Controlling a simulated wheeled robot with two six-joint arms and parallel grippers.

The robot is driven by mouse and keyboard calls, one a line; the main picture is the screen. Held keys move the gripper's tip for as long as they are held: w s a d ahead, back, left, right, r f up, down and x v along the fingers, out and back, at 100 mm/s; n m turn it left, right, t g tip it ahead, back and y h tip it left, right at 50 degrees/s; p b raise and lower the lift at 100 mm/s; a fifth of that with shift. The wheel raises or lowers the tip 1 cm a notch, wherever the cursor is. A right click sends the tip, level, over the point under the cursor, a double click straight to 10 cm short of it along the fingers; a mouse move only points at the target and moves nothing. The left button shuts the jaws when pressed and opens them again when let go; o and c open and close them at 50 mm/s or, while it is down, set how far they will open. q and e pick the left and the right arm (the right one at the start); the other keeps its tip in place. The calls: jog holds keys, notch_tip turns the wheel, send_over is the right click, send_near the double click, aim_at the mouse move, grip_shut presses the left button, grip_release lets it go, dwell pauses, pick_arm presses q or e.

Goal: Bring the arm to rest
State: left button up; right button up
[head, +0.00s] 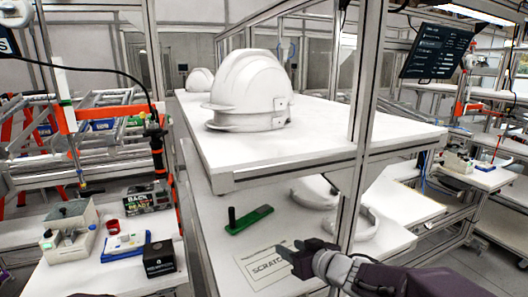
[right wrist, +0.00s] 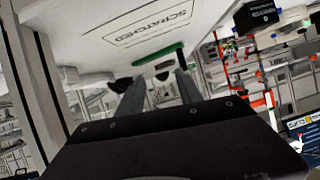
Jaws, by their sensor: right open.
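My right gripper (head: 291,254) reaches in from the lower right in the head view, over the lower shelf near the frame post. Its fingers also show in the right wrist view (right wrist: 143,80), apart and with nothing between them. A white helmet shell (head: 250,90) stands on the upper white shelf (head: 330,140), well above and away from the gripper. Another white shell (head: 199,80) is farther back, partly hidden. My left gripper does not show.
The lower shelf (head: 215,190) holds a green tool (head: 250,219), a marked "SCRATCHED" area (head: 265,266) and white curved parts (head: 368,222). A metal post (head: 357,150) stands close to my right arm. A side bench on the left holds small boxes and a black box (head: 159,259).

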jog(key=d+f+m+h, duration=0.1)
jog(key=d+f, duration=0.1)
jog(key=s+d+f+m+h, duration=0.1)
jog(key=f, duration=0.1)
jog(key=d+f+m+g+h, duration=0.1)
jog(key=d+f, duration=0.1)
jog(key=shift+s+d+h, duration=0.25)
jog(key=shift+d+h, duration=0.1)
jog(key=shift+h, duration=0.05)
jog(key=s+d+f+g+h, duration=0.1)
jog(key=s+f+g, duration=0.3)
jog(key=s, duration=0.6)
jog(key=s+d+f+m+g+h, duration=0.1)
jog(key=s+d+f+g, duration=0.2)
jog(key=s+f+g, duration=0.2)
jog(key=s+f, duration=0.3)
jog(key=s, duration=0.2)
jog(key=shift+s+d+f+m, duration=0.2)
jog(key=shift+m, duration=0.1)
